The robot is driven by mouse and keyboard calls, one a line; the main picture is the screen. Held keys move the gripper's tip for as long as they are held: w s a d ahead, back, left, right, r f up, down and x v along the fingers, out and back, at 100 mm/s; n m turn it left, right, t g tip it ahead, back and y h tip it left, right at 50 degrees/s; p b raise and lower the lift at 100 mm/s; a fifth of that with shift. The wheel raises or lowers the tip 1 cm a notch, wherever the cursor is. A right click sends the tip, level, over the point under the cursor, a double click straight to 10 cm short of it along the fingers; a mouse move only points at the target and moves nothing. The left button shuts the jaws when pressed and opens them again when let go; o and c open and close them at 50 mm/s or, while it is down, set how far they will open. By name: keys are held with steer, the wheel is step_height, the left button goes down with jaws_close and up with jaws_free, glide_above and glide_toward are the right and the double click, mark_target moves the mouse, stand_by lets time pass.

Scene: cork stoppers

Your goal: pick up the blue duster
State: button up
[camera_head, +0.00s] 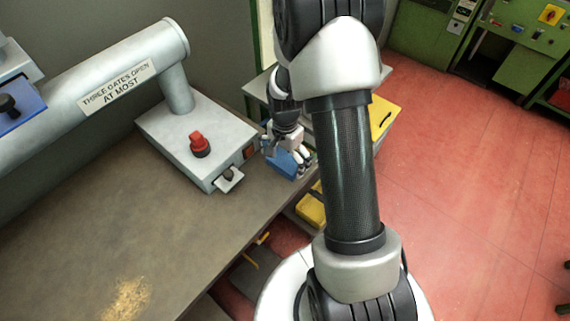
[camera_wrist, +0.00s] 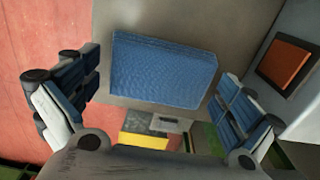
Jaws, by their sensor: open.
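The blue duster (camera_wrist: 163,72) lies on the grey-brown bench top near its edge, a flat block with a textured blue surface. In the head view the duster (camera_head: 279,164) is partly hidden by my gripper (camera_head: 292,152), beside the grey machine base. In the wrist view my gripper (camera_wrist: 158,86) is open, with one blue-padded finger to the left of the duster and one to the right. A gap shows between each finger and the duster, and nothing is held.
The grey machine base (camera_head: 185,140) with a red knob (camera_head: 199,144) stands close by, left of my gripper. Its orange square (camera_wrist: 284,64) shows at right in the wrist view. A yellow object (camera_head: 311,210) lies below the bench edge. The bench's front left is mostly clear, with pale crumbs (camera_head: 126,298).

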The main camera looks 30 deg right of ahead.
mark_target(285, 161)
steer(key=shift+r, duration=0.1)
steer(key=shift+c, duration=0.6)
steer(key=c, duration=0.6)
steer(key=shift+r, duration=0.15)
step_height(285, 161, up, 20)
steer(key=p, duration=0.6)
steer(key=o, duration=0.4)
steer(key=shift+f, duration=0.2)
steer(key=c, duration=0.4)
